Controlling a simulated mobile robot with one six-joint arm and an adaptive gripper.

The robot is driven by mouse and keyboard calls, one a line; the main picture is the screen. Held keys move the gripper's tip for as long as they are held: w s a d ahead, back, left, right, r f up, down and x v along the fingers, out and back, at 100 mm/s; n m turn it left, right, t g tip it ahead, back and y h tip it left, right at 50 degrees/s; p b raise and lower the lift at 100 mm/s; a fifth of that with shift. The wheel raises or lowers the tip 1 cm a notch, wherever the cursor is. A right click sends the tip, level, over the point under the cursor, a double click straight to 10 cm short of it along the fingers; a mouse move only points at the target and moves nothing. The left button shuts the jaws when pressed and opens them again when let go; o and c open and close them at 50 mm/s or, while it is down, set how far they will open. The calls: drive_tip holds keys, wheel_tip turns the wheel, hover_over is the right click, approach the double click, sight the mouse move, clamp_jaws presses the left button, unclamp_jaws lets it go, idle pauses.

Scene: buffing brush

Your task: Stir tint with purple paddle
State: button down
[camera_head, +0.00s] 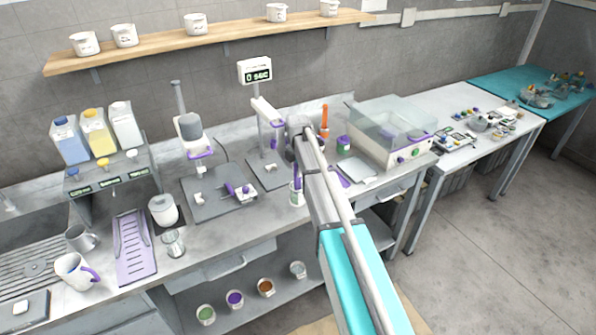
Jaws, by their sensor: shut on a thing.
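My gripper (297,128) is over the middle of the bench, at the far end of my arm. It is shut on the purple paddle, which is largely hidden by the gripper and arm. A small pot (296,196) with purple and dark green marks stands on the bench below, partly behind my arm. A purple bit shows at its top edge, but I cannot tell whether that is the paddle's tip inside the pot. Its contents are not visible.
An orange upright tool (324,118) stands behind, beside a small purple-and-green jar (343,143). A clear-lidded machine (390,130) is to the right. A stand mixer (195,135) and a purple rack (133,245) are left. Several colored pots (235,298) sit on the lower shelf.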

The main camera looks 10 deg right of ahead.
drive_tip(key=shift+r, duration=0.1)
drive_tip(key=shift+r+p, duration=4.05)
drive_tip(key=shift+p, duration=0.1)
